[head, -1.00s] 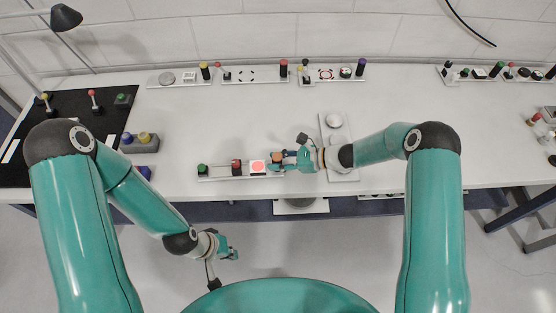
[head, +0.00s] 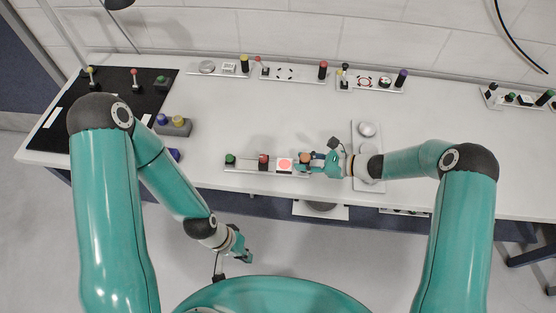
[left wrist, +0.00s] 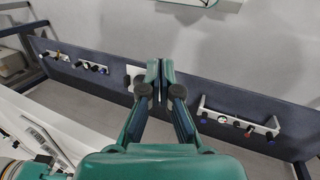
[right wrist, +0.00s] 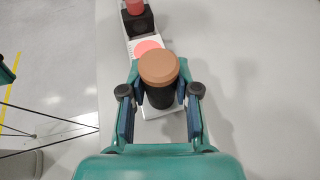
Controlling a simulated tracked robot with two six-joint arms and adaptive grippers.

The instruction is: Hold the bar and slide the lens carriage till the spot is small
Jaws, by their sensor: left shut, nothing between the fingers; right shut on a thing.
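The pale bar (head: 245,169) lies along the front of the white table. It bears a green knob (head: 231,159) at its left end, a red-topped black carriage (head: 263,161), a white plate with a round red spot (head: 285,165), and a brown-capped black knob (head: 305,158) at its right. My right gripper (head: 306,167) is shut on the brown-capped knob, which also shows between its fingers in the right wrist view (right wrist: 158,70). The red spot fills much of its plate there. My left gripper (head: 243,255) is shut and empty, low in front of the table.
A grey plate with round pale parts (head: 367,129) lies behind my right wrist. Several knobbed fixtures (head: 292,74) stand along the back. A black mat (head: 120,105) with small levers and a grey block with knobs (head: 175,127) are at left. The table behind the bar is clear.

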